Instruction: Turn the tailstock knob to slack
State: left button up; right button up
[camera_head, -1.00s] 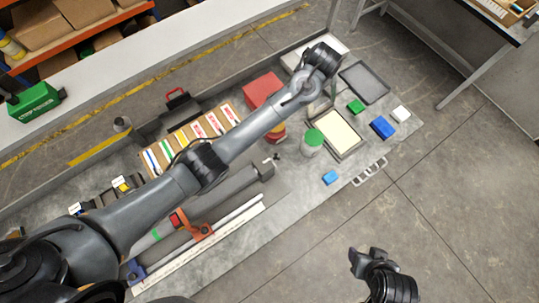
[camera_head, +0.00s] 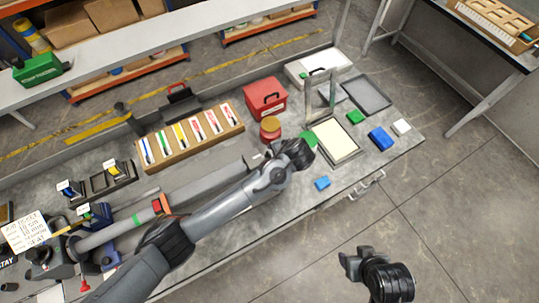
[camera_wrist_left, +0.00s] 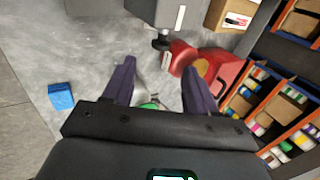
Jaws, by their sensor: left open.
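My left arm crosses the head view from the lower left, with its left gripper (camera_head: 303,152) low over the bench beside the green-lidded jar (camera_head: 308,138). In the left wrist view its two fingers (camera_wrist_left: 160,85) are wide apart and empty. Beyond them a dark round knob (camera_wrist_left: 161,43) sits below a grey block (camera_wrist_left: 155,12); I cannot tell for certain that it is the tailstock knob. The grey tube (camera_head: 195,188) lies along the bench, its right end partly hidden by my left arm. My right gripper (camera_head: 352,263) is over the floor; its fingers are unclear.
A rack of coloured cards (camera_head: 190,137) stands behind the tube. A blue block (camera_head: 322,183) lies near the front edge.

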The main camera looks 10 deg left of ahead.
aim_at(270, 155)
pick_arm(q)
jog(key=x, duration=0.8)
jog(key=shift+w+f, duration=0.1)
jog(key=shift+c, duration=0.3)
jog(key=c, duration=1)
